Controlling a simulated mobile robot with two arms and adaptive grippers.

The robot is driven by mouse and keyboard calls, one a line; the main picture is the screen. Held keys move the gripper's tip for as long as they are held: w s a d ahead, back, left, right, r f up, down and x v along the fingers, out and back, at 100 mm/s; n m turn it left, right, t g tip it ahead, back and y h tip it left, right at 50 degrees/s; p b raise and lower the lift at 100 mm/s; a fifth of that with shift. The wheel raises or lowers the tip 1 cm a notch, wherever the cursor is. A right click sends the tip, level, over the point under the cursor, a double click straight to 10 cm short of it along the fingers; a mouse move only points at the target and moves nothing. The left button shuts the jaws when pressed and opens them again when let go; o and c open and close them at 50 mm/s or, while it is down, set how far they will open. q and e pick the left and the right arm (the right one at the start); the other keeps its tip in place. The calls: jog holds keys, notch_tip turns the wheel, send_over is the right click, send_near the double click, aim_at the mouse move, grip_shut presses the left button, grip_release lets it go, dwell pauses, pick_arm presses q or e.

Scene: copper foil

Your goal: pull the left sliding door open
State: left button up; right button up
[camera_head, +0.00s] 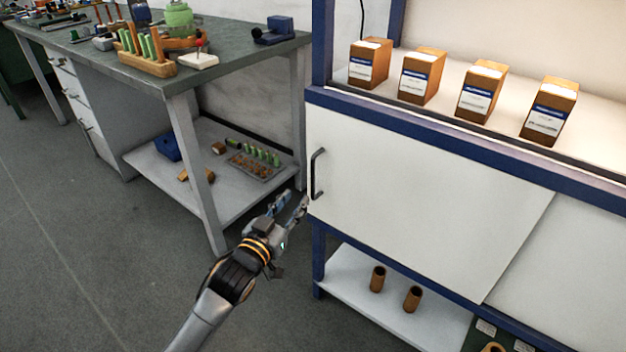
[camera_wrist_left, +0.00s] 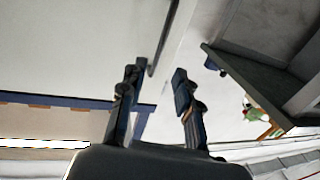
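The left sliding door (camera_head: 420,205) is a white panel in a blue-framed cabinet, with a dark vertical bar handle (camera_head: 314,175) near its left edge. It looks shut, its right edge meeting the right white panel (camera_head: 572,250). My left gripper (camera_head: 291,200) is open and empty, just left of and slightly below the handle. In the left wrist view the two fingers (camera_wrist_left: 159,75) are spread, and the handle (camera_wrist_left: 164,38) shows ahead, in line with the gap between them, close to the left fingertip. Contact cannot be told. My right gripper is not in view.
Several brown boxes (camera_head: 423,76) stand on the cabinet's top. Two brown cylinders (camera_head: 377,279) stand on its lower shelf (camera_head: 345,278). A grey workbench (camera_head: 130,75) with a low shelf stands to the left. Open floor (camera_head: 90,250) lies at the lower left.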

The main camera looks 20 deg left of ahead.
aim_at(312, 178)
pick_arm(q)
jog(key=w, duration=0.3)
jog(key=w+b, duration=0.1)
jog(key=w, duration=0.1)
jog(key=shift+w+d+f, duration=0.1)
jog(key=shift+w+d, duration=0.15)
jog(key=shift+d, duration=0.15)
jog(key=w, duration=0.3)
jog(key=shift+w+d+b, duration=0.3)
jog(key=shift+w, duration=0.1)
jog(key=shift+w+d, duration=0.1)
jog(key=shift+w, duration=0.6)
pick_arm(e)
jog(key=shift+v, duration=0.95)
pick_arm(q)
jog(key=shift+c, duration=0.2)
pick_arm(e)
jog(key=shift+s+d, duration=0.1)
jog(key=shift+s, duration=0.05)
pick_arm(q)
grip_shut()
